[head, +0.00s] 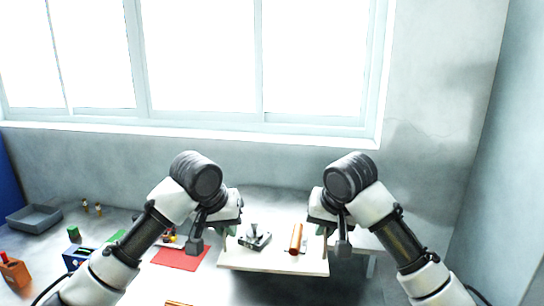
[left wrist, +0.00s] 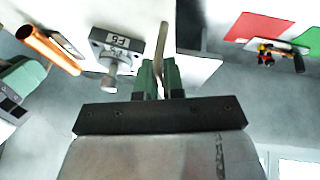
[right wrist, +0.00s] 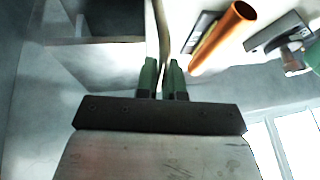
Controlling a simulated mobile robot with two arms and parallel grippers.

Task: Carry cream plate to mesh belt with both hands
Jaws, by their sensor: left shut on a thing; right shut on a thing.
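The cream plate (head: 290,262) is held between my two grippers in the head view and looks about level. A grey block with a knob (head: 255,237) and a copper tube (head: 296,239) lie on it. My left gripper (head: 229,227) is shut on the plate's left edge; its green fingers (left wrist: 158,80) pinch the rim in the left wrist view. My right gripper (head: 324,227) is shut on the right edge, with its fingers (right wrist: 162,78) on the rim in the right wrist view. I cannot make out a mesh belt.
At the left are a red mat (head: 180,257), a grey tray (head: 36,218), an orange box (head: 13,272) and a blue box (head: 77,257). A pale surface (head: 372,243) shows behind my right arm. A wall and window stand behind.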

